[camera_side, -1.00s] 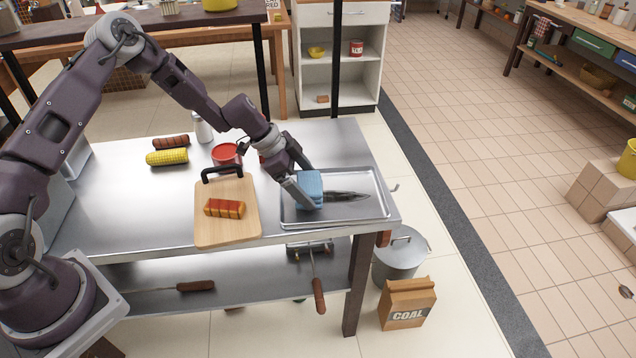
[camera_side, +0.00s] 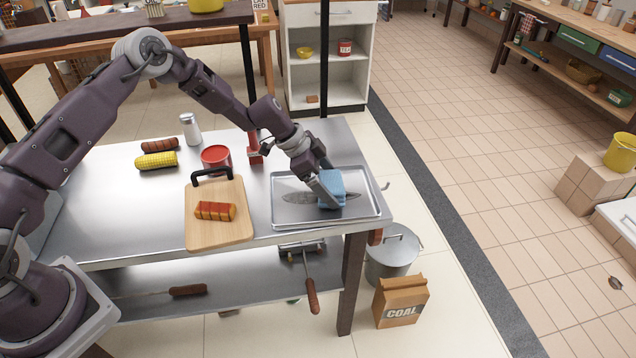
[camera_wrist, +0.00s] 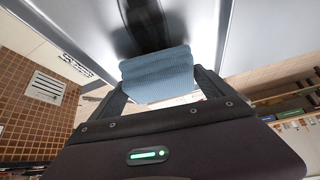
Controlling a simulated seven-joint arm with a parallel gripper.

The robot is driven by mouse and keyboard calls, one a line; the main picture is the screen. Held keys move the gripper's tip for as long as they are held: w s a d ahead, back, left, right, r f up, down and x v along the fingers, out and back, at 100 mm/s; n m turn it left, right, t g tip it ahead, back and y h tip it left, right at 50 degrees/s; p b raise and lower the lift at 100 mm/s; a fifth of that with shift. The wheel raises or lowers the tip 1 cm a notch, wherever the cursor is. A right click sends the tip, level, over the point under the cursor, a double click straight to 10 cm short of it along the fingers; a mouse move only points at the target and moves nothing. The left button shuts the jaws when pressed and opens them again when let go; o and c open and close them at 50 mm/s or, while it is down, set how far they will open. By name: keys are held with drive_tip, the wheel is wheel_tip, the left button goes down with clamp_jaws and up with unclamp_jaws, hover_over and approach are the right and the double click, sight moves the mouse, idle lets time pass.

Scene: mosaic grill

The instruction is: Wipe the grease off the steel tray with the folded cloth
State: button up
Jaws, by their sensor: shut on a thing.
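The steel tray (camera_side: 290,216) lies at the right end of the steel table. A dark grease streak (camera_side: 296,198) runs left to right across its middle, and part of it is hidden behind the cloth. The folded blue cloth (camera_side: 332,188) is on the streak, right of the tray's middle, and appears to touch the tray. My gripper (camera_side: 327,190) comes in from the upper left and is shut on the cloth. In the wrist view the cloth (camera_wrist: 158,75) sits between the fingers, with dark grease (camera_wrist: 143,25) beyond it.
A cutting board (camera_side: 217,232) with a sauced food piece (camera_side: 215,211) lies close left of the tray.

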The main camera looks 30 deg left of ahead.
sight(343, 180)
drive_tip(key=shift+w+d, duration=1.25)
drive_tip(key=shift+d, duration=0.2)
drive_tip(key=shift+w+d, duration=0.3)
drive_tip(key=shift+d, duration=0.05)
drive_tip(key=shift+w+d+r, duration=0.1)
drive_tip(key=shift+w+r, duration=0.05)
wheel_tip(343, 180, up, 7)
